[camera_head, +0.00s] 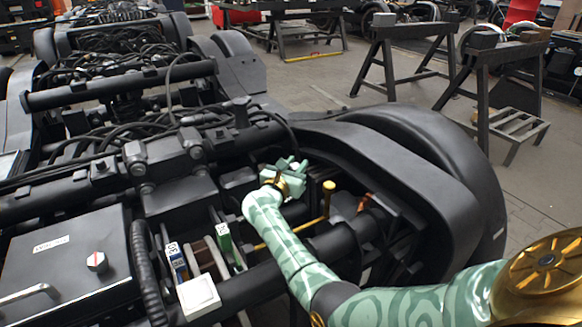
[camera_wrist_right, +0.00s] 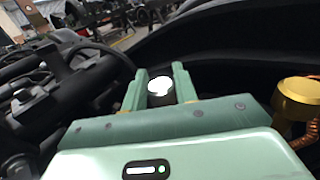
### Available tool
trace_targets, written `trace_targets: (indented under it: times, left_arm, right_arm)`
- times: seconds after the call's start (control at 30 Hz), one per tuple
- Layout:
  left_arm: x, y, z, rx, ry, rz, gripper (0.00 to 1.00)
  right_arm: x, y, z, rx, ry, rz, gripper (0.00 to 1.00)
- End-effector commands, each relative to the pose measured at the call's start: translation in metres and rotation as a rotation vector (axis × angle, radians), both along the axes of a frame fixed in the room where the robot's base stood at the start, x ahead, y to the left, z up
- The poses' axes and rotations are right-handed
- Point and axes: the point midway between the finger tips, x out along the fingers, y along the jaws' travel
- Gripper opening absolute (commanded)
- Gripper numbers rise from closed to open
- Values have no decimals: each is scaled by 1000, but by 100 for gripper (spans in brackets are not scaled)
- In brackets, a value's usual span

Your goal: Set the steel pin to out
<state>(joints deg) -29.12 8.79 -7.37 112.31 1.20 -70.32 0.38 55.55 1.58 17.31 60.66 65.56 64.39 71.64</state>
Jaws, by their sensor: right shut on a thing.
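My right gripper (camera_head: 291,164) reaches in from the lower right over the black bogie frame (camera_head: 440,165), among its bars and housings. In the right wrist view its two pale green fingers (camera_wrist_right: 161,76) stand on either side of the steel pin (camera_wrist_right: 160,87), which shows a bright round top and a dark side. The gripper is shut on the pin. My left gripper is not in view.
A yellow-topped lever (camera_head: 328,187) stands close to the right of my right gripper, with a copper coil (camera_head: 365,201) beside it. A grey box with a red-marked knob (camera_head: 97,262) is at the lower left. Black trestles (camera_head: 490,75) stand on the floor behind.

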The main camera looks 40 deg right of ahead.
Motion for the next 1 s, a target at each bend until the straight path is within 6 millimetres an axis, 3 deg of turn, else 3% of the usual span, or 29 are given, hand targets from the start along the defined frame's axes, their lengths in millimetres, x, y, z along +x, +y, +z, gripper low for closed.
trace_targets:
  times: [0.17, 0.43, 0.47, 0.53, 0.9, 1.0]
  left_arm:
    - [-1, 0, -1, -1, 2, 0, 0]
    - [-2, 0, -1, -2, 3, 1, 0]
    - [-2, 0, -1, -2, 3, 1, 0]
    - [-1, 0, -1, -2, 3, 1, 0]
    - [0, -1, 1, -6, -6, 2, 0]
    - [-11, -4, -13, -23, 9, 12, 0]
  right_arm:
    - [-8, -30, 0, -1, 1, -2, 0]
    - [-9, -33, 0, 0, 0, -2, 0]
    - [-9, -34, 0, 0, 0, -2, 31]
    - [-9, -34, 0, 0, 0, -3, 49]
    - [-10, -29, 1, 0, -1, 0, 49]
    - [-13, -20, 3, 2, -2, 0, 49]
